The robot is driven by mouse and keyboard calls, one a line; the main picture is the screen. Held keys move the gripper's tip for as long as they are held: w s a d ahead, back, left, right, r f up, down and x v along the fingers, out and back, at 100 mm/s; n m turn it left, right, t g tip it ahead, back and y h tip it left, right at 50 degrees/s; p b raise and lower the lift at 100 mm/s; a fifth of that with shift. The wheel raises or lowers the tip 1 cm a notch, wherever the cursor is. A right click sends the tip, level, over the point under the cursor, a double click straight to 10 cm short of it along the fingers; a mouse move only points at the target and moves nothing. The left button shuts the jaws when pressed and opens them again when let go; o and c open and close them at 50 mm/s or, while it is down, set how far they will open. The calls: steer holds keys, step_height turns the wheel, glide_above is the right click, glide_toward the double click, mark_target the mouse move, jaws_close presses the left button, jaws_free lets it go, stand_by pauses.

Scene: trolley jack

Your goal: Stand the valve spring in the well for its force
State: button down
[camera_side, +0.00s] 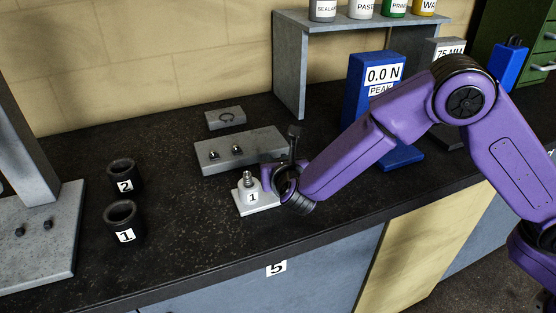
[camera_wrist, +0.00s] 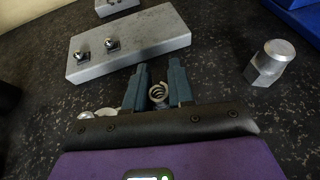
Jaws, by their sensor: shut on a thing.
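In the wrist view, a small pale metal coil spring (camera_wrist: 157,93) sits between the two blue-grey fingers of my gripper (camera_wrist: 159,75), which is shut on it. In the side view, my gripper (camera_side: 277,172) is low over the counter, just right of a white block (camera_side: 268,202) labelled 1. A shiny metal piece with a ridged stem (camera_side: 247,178) stands on that block. The held spring cannot be made out in the side view. A blue force meter (camera_side: 376,115) reads 0.0 N; my arm partly hides its base (camera_side: 402,157). I cannot make out a well there.
A grey block (camera_side: 240,153) with two small metal pieces lies behind my gripper. Black cups 1 (camera_side: 123,217) and 2 (camera_side: 124,177) stand at left. A metal hex-based plug (camera_wrist: 268,62) stands right of my fingers in the wrist view. A grey shelf (camera_side: 290,65) stands behind.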

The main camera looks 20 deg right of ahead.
steer(key=shift+f, duration=0.3)
steer(key=c, duration=0.9)
jaws_free()
steer(key=v, duration=1.7)
steer(key=shift+s+r, duration=0.1)
steer(key=shift+s, duration=0.1)
